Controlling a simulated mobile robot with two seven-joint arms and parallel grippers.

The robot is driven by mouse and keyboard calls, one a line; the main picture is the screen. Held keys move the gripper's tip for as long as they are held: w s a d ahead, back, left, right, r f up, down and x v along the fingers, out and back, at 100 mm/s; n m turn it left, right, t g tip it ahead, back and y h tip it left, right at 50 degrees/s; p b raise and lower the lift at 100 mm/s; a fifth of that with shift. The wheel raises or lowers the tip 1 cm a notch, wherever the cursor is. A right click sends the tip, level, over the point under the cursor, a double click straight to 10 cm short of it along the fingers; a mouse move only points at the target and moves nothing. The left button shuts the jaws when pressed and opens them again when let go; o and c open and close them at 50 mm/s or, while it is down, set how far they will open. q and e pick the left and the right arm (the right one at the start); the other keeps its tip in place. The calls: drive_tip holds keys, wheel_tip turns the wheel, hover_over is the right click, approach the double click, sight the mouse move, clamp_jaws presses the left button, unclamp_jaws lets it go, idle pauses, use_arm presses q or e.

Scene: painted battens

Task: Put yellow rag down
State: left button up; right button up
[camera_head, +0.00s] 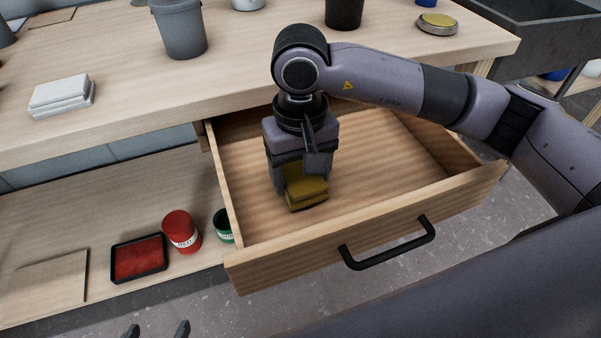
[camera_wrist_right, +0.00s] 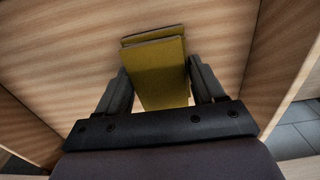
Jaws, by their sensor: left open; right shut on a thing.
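The yellow rag (camera_head: 307,188) is a folded pad held low inside the open wooden drawer (camera_head: 375,165). My right gripper (camera_head: 298,172) points down into the drawer and is shut on the rag. In the right wrist view the yellow rag (camera_wrist_right: 158,72) sits between the two fingers of my right gripper (camera_wrist_right: 161,85), with the drawer's wooden floor behind it. I cannot tell whether the rag touches the drawer floor. The fingertips of my left gripper (camera_head: 157,330) show at the bottom edge of the head view, open and empty.
The drawer's front has a black handle (camera_head: 388,243). White folded cloths (camera_head: 62,95) and a grey bucket (camera_head: 179,27) stand on the worktop. On the lower shelf are a red paint tray (camera_head: 139,258), a red can (camera_head: 181,231) and a green can (camera_head: 223,226). The drawer is otherwise empty.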

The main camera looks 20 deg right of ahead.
sight(301, 176)
drive_tip(key=shift+f, duration=0.4)
drive_tip(key=shift+f, duration=0.2)
drive_tip(key=o, duration=1)
wheel_tip(301, 176, up, 12)
drive_tip(key=shift+r+p, duration=0.2)
drive_tip(key=shift+p, duration=0.15)
